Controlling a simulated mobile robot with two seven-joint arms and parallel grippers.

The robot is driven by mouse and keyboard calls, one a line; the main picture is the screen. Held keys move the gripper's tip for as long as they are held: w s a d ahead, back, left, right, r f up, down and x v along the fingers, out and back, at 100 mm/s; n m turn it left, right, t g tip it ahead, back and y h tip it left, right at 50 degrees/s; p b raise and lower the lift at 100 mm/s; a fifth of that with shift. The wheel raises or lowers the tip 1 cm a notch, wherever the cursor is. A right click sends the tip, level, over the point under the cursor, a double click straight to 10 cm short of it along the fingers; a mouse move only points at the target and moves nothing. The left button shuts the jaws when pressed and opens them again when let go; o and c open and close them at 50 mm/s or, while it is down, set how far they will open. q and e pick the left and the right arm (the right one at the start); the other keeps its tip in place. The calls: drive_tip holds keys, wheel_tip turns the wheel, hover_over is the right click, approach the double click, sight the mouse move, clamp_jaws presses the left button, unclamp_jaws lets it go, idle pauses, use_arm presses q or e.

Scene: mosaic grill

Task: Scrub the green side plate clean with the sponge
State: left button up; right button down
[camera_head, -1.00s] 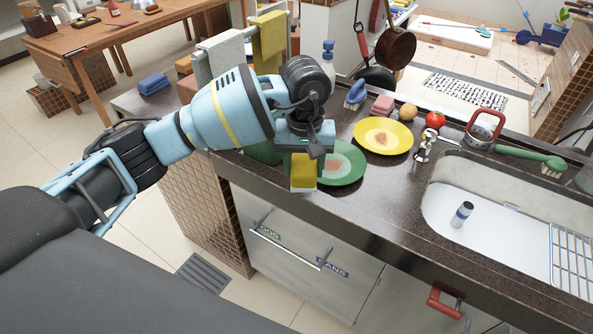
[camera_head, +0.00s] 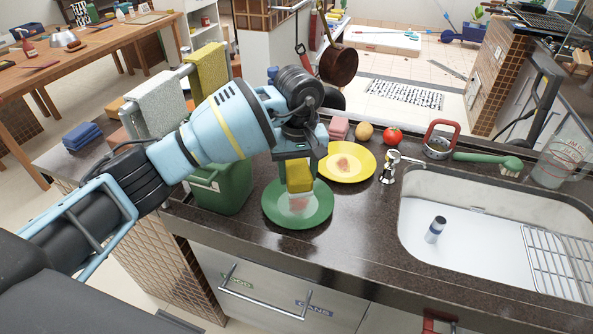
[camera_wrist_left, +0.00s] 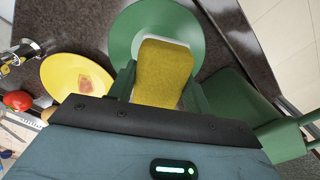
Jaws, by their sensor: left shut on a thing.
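The green side plate (camera_head: 278,211) lies on the dark counter, and a pale pinkish patch shows at its middle just below the sponge. The yellow sponge (camera_head: 299,178) has a whitish underside and is over the middle of the plate. My left gripper (camera_head: 297,160) is shut on the sponge and points down. In the left wrist view the sponge (camera_wrist_left: 163,72) sits between the fingers and hides part of the green plate (camera_wrist_left: 125,35). I cannot tell whether the sponge touches the plate. My right gripper is not in view.
A yellow plate (camera_head: 362,172) with a reddish stain lies close behind to the right. A green bin (camera_head: 226,190) stands just left of the green plate. A metal tap (camera_head: 389,168) and the white sink (camera_head: 470,235) are to the right. The counter in front of the plate is clear.

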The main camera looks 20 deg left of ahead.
use_arm(q)
drive_tip(key=shift+f, duration=0.1)
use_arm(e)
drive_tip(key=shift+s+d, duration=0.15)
